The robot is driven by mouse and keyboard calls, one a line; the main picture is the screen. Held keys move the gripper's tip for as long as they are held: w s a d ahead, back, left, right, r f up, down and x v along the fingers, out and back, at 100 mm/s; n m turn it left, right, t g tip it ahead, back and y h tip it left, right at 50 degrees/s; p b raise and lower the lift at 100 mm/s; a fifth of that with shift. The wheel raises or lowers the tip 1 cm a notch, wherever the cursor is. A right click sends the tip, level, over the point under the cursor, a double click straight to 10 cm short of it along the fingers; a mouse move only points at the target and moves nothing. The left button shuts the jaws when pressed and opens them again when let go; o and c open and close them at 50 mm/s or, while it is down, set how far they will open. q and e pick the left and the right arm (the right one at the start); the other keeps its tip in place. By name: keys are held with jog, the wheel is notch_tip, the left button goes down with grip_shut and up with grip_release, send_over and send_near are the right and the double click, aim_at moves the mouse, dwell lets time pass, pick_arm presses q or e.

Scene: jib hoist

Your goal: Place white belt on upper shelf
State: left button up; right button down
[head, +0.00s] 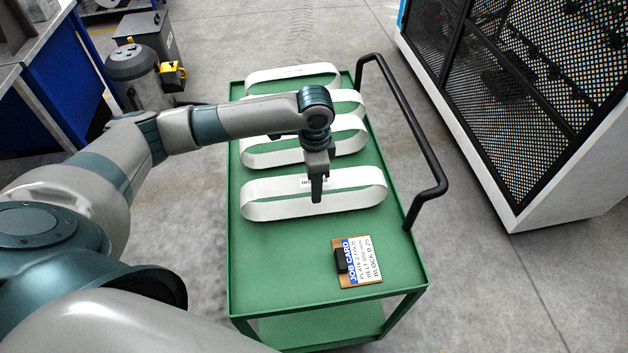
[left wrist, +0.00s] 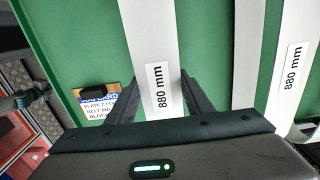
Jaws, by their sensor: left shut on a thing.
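Several white belt loops lie on the green top of the cart (head: 300,282). The belt still appears to stand on the cart top. Another belt (left wrist: 296,45), also labelled 880 mm, is alongside, apart from the fingers. My right gripper is not in view.
A job card (head: 362,268) with a dark block on it lies near the cart's front. A black handle (head: 412,130) runs along the cart's right side. A lower shelf (head: 325,325) shows below. A mesh cabinet (head: 530,90) stands right; a grey canister (head: 135,75) stands left.

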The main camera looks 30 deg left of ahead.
pick_arm(q)
jog(key=o, duration=1)
jog(key=shift+f, duration=0.1)
jog(key=shift+o, duration=0.2)
jog(key=shift+r, duration=0.5)
notch_tip(320, 180, up, 11)
jog(key=b, duration=0.3)
jog(key=shift+r, duration=0.15)
